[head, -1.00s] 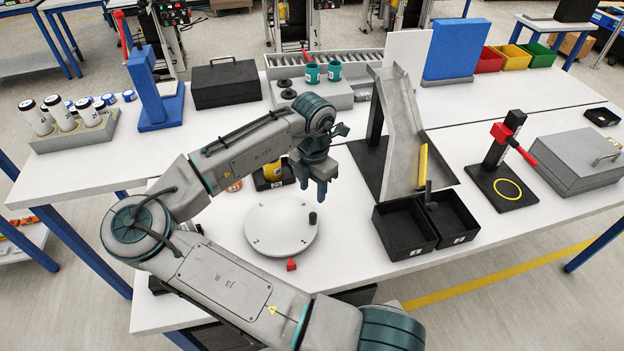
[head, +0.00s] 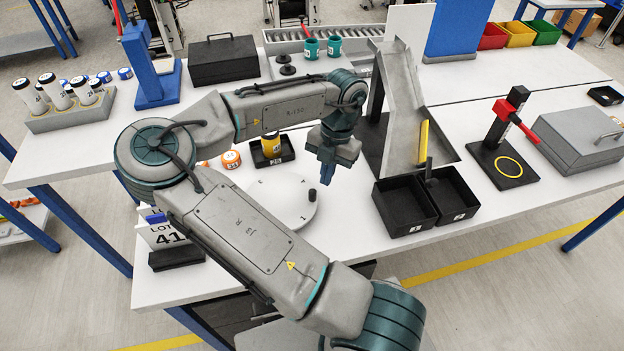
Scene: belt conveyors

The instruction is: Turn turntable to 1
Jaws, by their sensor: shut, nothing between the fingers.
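The turntable is a white round disc (head: 268,190) on the near bench. A short black knob (head: 312,195) stands upright near its right edge. Small dark marks sit on the disc's top, with what looks like a 1 near its front right rim. My gripper (head: 326,182) points down, shut and empty, just behind and right of the knob. I cannot tell whether it touches the knob.
Behind the disc stand a black tray (head: 286,157) with a yellow container and an orange-lidded item (head: 231,159). To the right are two black bins (head: 407,228) below a grey chute (head: 400,95).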

